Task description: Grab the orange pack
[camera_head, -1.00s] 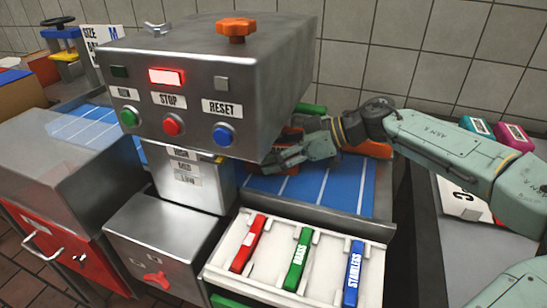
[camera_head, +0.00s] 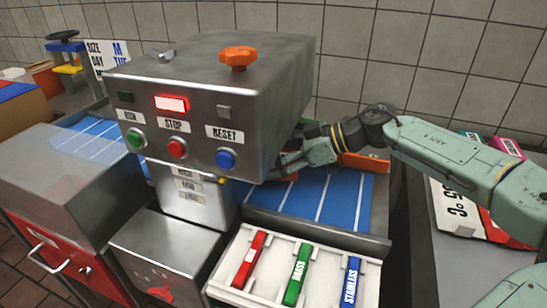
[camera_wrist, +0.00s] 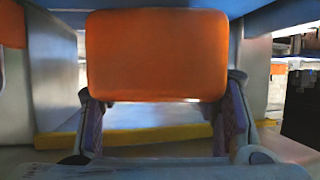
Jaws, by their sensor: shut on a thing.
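The orange pack (camera_wrist: 157,55) is a rounded orange block filling the upper middle of the wrist view. My gripper (camera_wrist: 160,100) has one finger on each side of its lower part and is shut on it. In the head view my gripper (camera_head: 287,163) reaches in from the right, low over the blue conveyor, beside the grey machine. The machine's housing hides part of it. Only small orange patches show around it there, and I cannot tell which belong to the pack.
The grey machine (camera_head: 215,95) with buttons and an orange knob (camera_head: 238,57) stands close left of my gripper. The blue conveyor (camera_head: 342,200) runs beneath. In front is a white tray (camera_head: 225,270) with red, green and blue bars. Packs lie on the right surface.

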